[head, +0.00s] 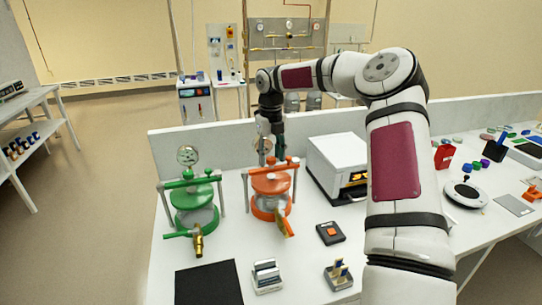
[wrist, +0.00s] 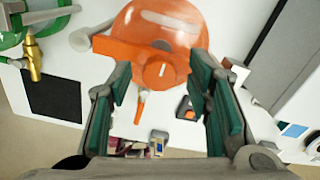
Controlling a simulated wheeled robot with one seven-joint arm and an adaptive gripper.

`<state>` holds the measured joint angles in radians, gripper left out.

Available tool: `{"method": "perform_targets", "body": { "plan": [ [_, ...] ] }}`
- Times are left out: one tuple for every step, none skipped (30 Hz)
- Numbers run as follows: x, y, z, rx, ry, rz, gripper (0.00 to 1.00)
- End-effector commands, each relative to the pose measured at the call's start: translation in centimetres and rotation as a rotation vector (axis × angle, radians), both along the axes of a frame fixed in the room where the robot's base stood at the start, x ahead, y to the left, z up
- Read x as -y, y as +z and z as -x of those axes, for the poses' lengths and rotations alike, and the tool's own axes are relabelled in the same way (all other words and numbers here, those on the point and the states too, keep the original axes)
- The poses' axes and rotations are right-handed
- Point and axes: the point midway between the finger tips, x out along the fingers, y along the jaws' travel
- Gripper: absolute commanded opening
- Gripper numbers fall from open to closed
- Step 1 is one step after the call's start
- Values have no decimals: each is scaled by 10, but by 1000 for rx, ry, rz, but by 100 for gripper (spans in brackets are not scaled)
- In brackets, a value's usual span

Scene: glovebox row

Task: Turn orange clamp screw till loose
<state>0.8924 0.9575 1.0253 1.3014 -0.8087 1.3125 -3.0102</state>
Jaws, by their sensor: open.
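The orange pressure vessel (head: 271,190) stands on the bench, with an orange crossbar over its lid and a clamp screw on top. In the wrist view the orange clamp screw (wrist: 158,71) is a round hub with a white mark and an arm reaching to the upper left. My gripper (head: 279,151) points down over the vessel. In the wrist view my gripper (wrist: 160,68) is open, with one green-padded finger on each side of the hub. I see no clear contact. In the head view my gripper partly hides the screw top.
A green vessel (head: 195,205) with a brass valve (head: 198,240) stands close on the left. A white instrument (head: 338,165) is close on the right. Pressure gauges (head: 188,155) rise behind. A black mat (head: 208,283) and a small dark box (head: 331,233) lie in front.

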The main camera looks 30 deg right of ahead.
Motion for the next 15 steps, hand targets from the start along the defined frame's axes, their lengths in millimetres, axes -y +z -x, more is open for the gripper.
{"method": "perform_targets", "body": {
  "plan": [
    [0,3,0,2,0,0,46],
    [0,5,-1,2,0,0,46],
    [0,9,-1,2,-1,1,46],
    [0,12,-1,2,-1,1,46],
    [0,17,-1,3,-1,1,46],
    [0,24,-1,3,-1,0,46],
    [0,29,-1,4,-1,0,46],
    [0,35,-1,4,-2,-1,46],
    [0,43,-1,4,-1,-1,46],
    [0,50,-1,4,-1,-1,46],
    [1,56,-1,4,-2,-1,46],
    [0,65,-1,4,-1,-1,46],
    [0,71,-1,3,-1,-1,46],
    [0,76,-1,4,-1,-2,46],
    [0,84,-1,3,-1,-1,46]
  ]
}}
